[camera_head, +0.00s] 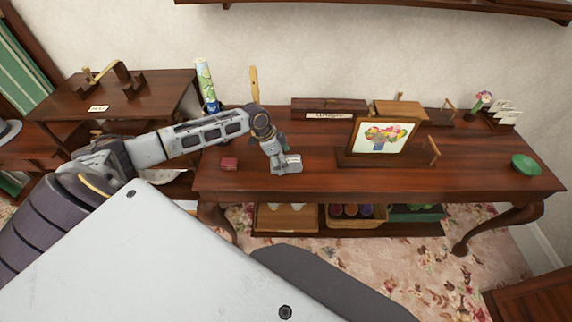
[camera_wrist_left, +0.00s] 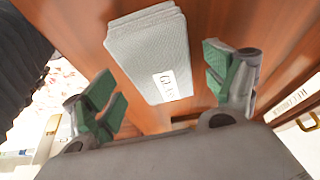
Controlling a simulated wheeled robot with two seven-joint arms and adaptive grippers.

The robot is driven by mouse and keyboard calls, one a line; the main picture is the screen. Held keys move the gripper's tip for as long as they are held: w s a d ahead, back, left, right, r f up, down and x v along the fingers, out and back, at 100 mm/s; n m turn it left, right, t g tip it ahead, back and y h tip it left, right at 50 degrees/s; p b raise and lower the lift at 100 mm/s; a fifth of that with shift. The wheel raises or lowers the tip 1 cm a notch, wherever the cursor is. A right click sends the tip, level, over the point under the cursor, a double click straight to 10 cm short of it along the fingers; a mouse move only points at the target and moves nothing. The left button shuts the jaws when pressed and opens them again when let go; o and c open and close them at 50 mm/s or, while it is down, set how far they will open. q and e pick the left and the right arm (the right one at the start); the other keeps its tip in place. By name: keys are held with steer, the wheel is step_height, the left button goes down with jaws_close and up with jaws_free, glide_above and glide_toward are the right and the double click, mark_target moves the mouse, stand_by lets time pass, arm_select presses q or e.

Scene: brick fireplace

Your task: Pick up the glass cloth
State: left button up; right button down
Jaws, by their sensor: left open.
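The glass cloth is a folded light grey cloth with a white label. In the head view the cloth (camera_head: 287,165) lies on the dark wooden table near its front edge. My left gripper (camera_head: 275,147) points down right above and behind it and hides part of it. In the left wrist view the cloth (camera_wrist_left: 148,40) lies flat ahead of the jaws, its label partly readable. The green-padded fingers of the left gripper (camera_wrist_left: 163,80) stand wide apart, one on each side of the cloth's near end, with nothing gripped. My right gripper is not in view.
A picture on a stand (camera_head: 382,137) stands to the right, a long wooden box (camera_head: 328,107) behind. A tall patterned vase (camera_head: 207,85) is at the back left, a green dish (camera_head: 525,165) far right.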

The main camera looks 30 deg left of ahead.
arm_select(q)
steer(key=shift+x, duration=0.85)
steer(key=c, duration=1.1)
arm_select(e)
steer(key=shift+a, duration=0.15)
